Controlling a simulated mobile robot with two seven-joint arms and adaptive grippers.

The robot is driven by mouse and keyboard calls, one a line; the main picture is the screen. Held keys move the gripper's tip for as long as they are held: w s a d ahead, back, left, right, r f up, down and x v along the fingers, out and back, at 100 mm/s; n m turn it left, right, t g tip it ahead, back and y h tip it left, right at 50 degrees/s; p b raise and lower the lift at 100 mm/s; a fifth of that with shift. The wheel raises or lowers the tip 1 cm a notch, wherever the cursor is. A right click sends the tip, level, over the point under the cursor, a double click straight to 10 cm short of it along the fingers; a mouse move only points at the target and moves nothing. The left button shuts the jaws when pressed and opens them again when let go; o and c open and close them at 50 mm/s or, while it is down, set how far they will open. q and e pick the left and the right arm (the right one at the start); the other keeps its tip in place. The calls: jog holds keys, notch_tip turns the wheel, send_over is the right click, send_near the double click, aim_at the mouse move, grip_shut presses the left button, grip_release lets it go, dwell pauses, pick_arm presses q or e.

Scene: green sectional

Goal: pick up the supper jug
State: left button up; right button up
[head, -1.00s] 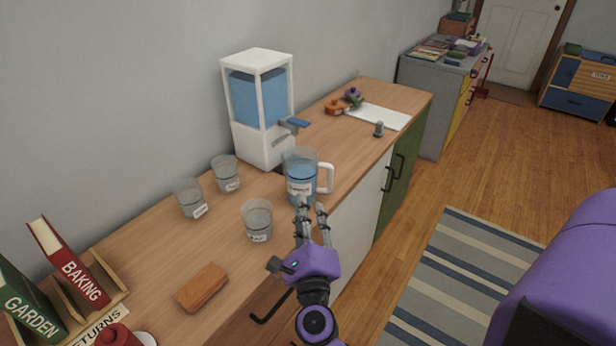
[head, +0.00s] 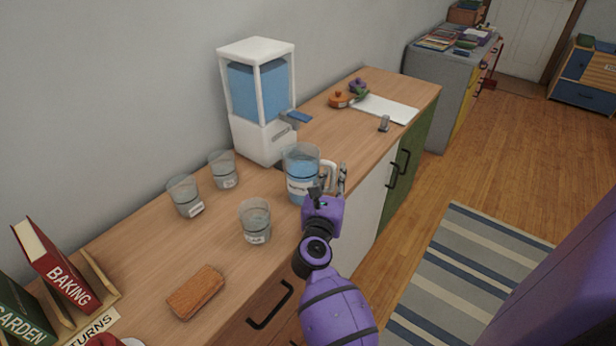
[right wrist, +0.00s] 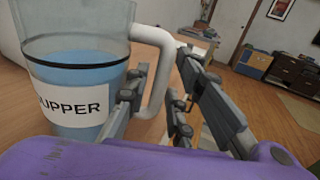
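The supper jug (head: 300,181) is a clear jug of blue liquid with a white handle, standing upright on the wooden counter by the white dispenser. In the right wrist view the jug (right wrist: 75,60) shows its "SUPPER" label, partly cut off at the left. My right gripper (head: 335,180) is at the handle side of the jug. In the right wrist view its fingers (right wrist: 164,64) are apart, one in the gap between jug and handle, the other outside the handle (right wrist: 163,48). It does not appear closed on the handle. My left gripper is out of view.
Clear labelled glasses (head: 255,221) stand left of the jug. A brown block (head: 196,292) and a book rack lie nearer. The counter's front edge is close beneath my right arm.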

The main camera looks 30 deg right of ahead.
jog(key=shift+w+d, duration=0.25)
jog(key=shift+c, duration=0.4)
grip_shut()
jog(key=shift+r, duration=0.15)
